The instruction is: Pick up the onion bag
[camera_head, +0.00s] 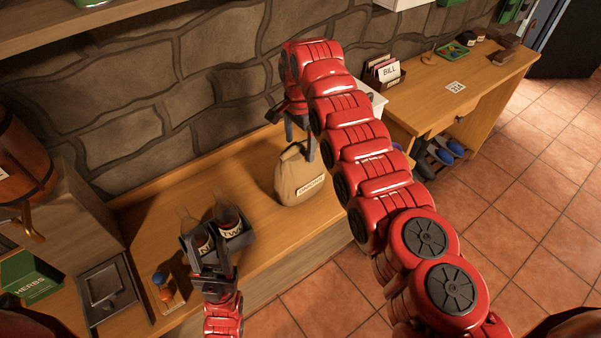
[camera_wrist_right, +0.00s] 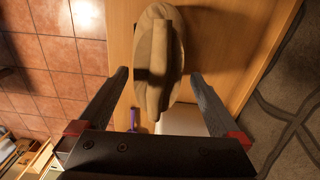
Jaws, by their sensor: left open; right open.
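The onion bag (camera_head: 300,180) is a tan sack with a folded top and a pale label on its front. It stands upright on the wooden counter (camera_head: 165,215). My right gripper (camera_head: 299,143) is open and points down at the top of the bag. In the right wrist view the bag (camera_wrist_right: 160,55) lies between the two spread finger lines, with a gap visible on each side. I cannot tell how far below the fingertips its top is. My left gripper (camera_head: 212,266) is open and empty, low over the counter, in front of a dark bottle carrier.
The dark carrier (camera_head: 238,242) holds two labelled bottles, left of the bag. A grey tray (camera_head: 108,287), small orange-capped bottles (camera_head: 162,285) and a green herbs box (camera_head: 28,280) are further left. The stone wall (camera_head: 150,85) rises behind. A desk with a bill holder (camera_head: 383,75) stands right.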

